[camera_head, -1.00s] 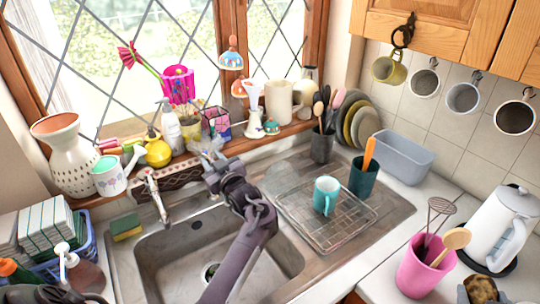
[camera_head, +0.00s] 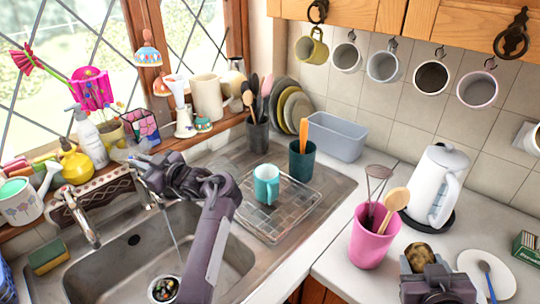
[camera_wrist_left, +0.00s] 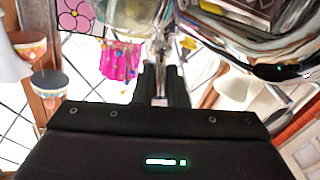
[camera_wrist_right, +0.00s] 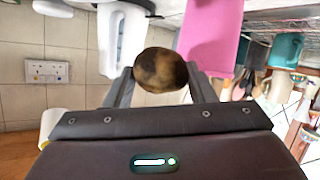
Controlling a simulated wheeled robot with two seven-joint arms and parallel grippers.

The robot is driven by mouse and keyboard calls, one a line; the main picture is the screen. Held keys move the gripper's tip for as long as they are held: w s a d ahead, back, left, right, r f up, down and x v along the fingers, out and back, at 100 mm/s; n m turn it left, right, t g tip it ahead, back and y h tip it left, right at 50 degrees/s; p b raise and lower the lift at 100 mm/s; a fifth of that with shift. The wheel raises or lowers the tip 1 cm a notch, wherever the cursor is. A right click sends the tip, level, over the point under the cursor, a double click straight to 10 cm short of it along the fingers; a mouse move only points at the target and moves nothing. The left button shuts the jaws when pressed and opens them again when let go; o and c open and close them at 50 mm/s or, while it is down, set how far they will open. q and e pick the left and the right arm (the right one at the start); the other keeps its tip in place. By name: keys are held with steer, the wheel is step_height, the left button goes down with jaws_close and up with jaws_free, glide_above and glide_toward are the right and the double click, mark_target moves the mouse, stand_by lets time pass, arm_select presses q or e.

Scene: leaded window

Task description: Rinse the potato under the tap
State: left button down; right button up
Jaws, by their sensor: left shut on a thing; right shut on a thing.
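The potato (camera_head: 420,252), brown and mottled, is held between the fingers of my right gripper (camera_head: 422,262), low at the right above the counter. The right wrist view shows the potato (camera_wrist_right: 160,70) between the fingertips. My left gripper (camera_head: 150,170) is shut on a metal part of the tap (camera_head: 147,192) behind the sink; the left wrist view shows this metal piece (camera_wrist_left: 160,84) between the fingers. My gripper hides much of the tap. A thin stream of water (camera_head: 171,225) falls into the sink (camera_head: 120,270) near the drain (camera_head: 163,288).
A second tap fitting (camera_head: 78,215) stands to the left, with a sponge (camera_head: 48,256) near it. A teal mug (camera_head: 266,184) stands on the wire rack (camera_head: 290,212). A pink utensil pot (camera_head: 372,240), white kettle (camera_head: 437,185) and white plate (camera_head: 482,268) are on the right counter.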

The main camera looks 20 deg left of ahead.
arm_select(q)
steer(key=shift+w, duration=0.1)
steer(key=shift+r, duration=0.1)
steer(key=c, duration=1.7)
jaws_free()
steer(key=shift+a, duration=0.1)
steer(key=shift+o, duration=1.2)
steer(key=shift+a, duration=0.15)
steer(key=shift+d+f, duration=0.2)
steer(key=shift+d, duration=0.05)
